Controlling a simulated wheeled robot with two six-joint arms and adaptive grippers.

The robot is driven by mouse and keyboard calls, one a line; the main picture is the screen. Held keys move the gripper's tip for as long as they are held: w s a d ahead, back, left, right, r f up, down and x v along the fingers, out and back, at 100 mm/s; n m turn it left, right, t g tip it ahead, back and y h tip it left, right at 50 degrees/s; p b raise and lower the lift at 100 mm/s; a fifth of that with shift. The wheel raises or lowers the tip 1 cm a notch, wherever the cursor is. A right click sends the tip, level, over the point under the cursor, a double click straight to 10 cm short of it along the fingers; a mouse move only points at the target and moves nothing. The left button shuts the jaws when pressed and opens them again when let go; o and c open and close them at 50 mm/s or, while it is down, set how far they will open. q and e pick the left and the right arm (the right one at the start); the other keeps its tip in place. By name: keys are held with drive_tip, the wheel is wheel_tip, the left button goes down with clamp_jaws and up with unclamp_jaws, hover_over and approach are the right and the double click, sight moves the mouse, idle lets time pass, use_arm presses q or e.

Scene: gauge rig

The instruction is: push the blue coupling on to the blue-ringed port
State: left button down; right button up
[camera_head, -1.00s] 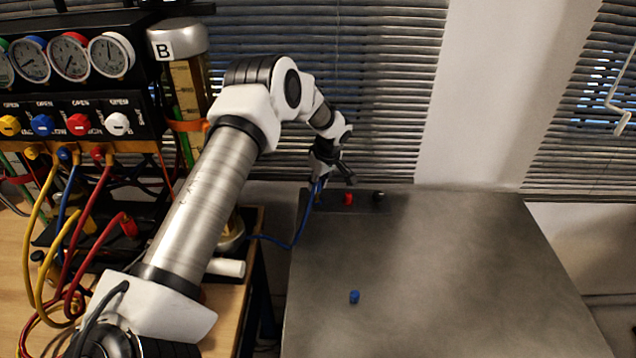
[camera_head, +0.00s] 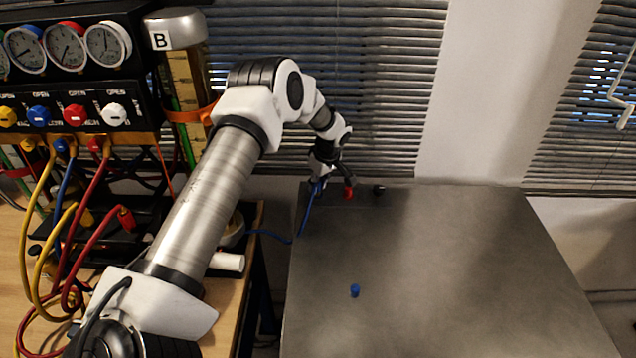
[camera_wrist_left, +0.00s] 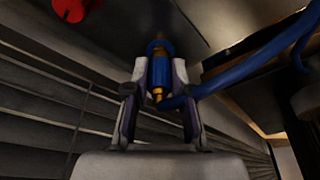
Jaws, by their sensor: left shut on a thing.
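My left gripper (camera_head: 322,186) is at the back left corner of the grey table, pointing down. In the left wrist view, my left gripper (camera_wrist_left: 159,78) is shut on the blue coupling (camera_wrist_left: 159,70), with a finger on each side. A brass end shows below the coupling, and a blue hose (camera_wrist_left: 225,78) leads off to the right. Directly beyond the coupling are a blue ring (camera_wrist_left: 157,45) and a brass stub, in line with it. I cannot tell whether the coupling is fully seated. The head view hides this spot behind the gripper. My right gripper is out of view.
A red fitting (camera_head: 349,193) and a black one (camera_head: 379,190) stand at the table's back edge, right of the gripper. A small blue cap (camera_head: 355,290) lies on the otherwise clear grey table (camera_head: 450,270). The gauge panel (camera_head: 75,95) and coloured hoses are at left.

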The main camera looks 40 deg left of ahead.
use_arm(q)
drive_tip(key=shift+f, duration=0.25)
idle(0.8)
idle(0.4)
drive_tip(key=c, duration=0.6)
unclamp_jaws()
drive_tip(key=shift+r, duration=0.1)
drive_tip(key=v, duration=1.2)
